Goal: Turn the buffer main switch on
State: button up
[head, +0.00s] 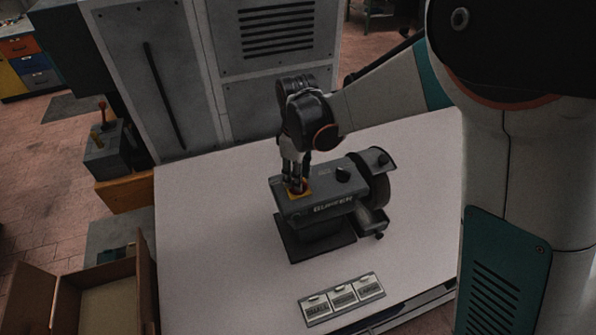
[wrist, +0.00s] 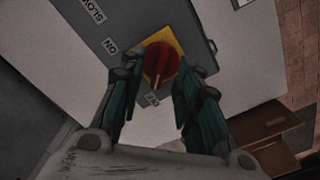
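The grey buffer (head: 320,203) stands on the pale table (head: 215,240). Its main switch is a red rotary knob on a yellow plate, seen in the wrist view (wrist: 160,62) and partly hidden by the fingers in the head view. A white mark on the knob points toward the lower label, which is hard to read. An "ON" label (wrist: 110,46) is left of the plate. My gripper (wrist: 163,76) points down over the switch, also in the head view (head: 296,182). Its fingers are apart, one on each side of the knob; I cannot tell whether they touch it.
A black knob (head: 343,174) and a dark wheel (head: 376,187) are on the buffer's right part. A labelled tray (head: 342,298) lies at the table's front. An open box (head: 106,298) and a red-levered device (head: 104,153) are at left. A grey cabinet (head: 150,75) stands behind.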

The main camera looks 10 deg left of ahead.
jog(key=shift+f, duration=0.8)
jog(key=shift+c, duration=0.6)
grip_shut()
jog(key=shift+m+b, duration=0.3)
jog(key=m+b, duration=0.3)
jog(key=shift+f, duration=0.15)
jog(key=m+b, duration=0.2)
jog(key=m, duration=0.3)
jog(key=shift+b, duration=0.4)
jog(key=shift+r, duration=0.2)
